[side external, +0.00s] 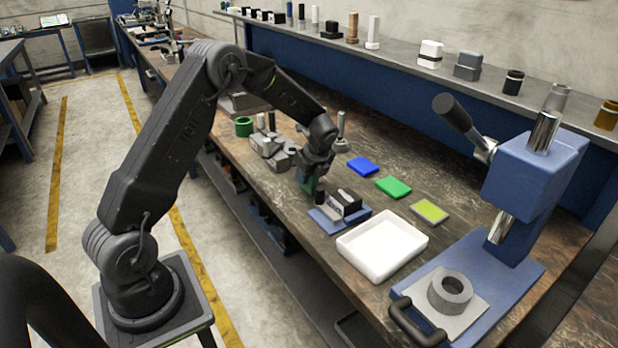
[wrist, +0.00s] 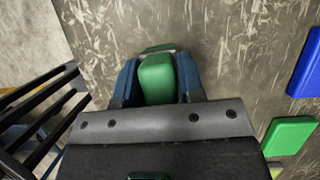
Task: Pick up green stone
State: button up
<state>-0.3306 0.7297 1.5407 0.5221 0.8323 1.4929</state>
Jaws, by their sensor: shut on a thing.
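The green stone (wrist: 157,78) is a rounded green block between the two blue fingers of my gripper (wrist: 157,85) in the wrist view. The fingers press on its left and right sides. In the side view my gripper (side external: 310,180) is low over the near edge of the bench, and a small part of the green stone (side external: 309,186) shows below it. I cannot tell whether the stone touches the bench top.
A blue pad (side external: 362,167), a green pad (side external: 393,187) and a yellow-green pad (side external: 429,212) lie to the right. A black device on a blue base (side external: 326,216) stands close by. A white tray (side external: 381,262) and blue press (side external: 530,185) are further right. Grey metal parts (side external: 268,145) lie left.

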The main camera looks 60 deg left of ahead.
jog(key=shift+r, duration=0.15)
notch_tip(320, 180, up, 4)
jog(key=shift+r, duration=0.15)
jog(key=s+a+r, duration=0.6)
jog(key=s+a, duration=0.1)
jog(key=s, duration=0.2)
jog(key=shift+r, duration=0.2)
jog(key=shift+s+a, duration=0.1)
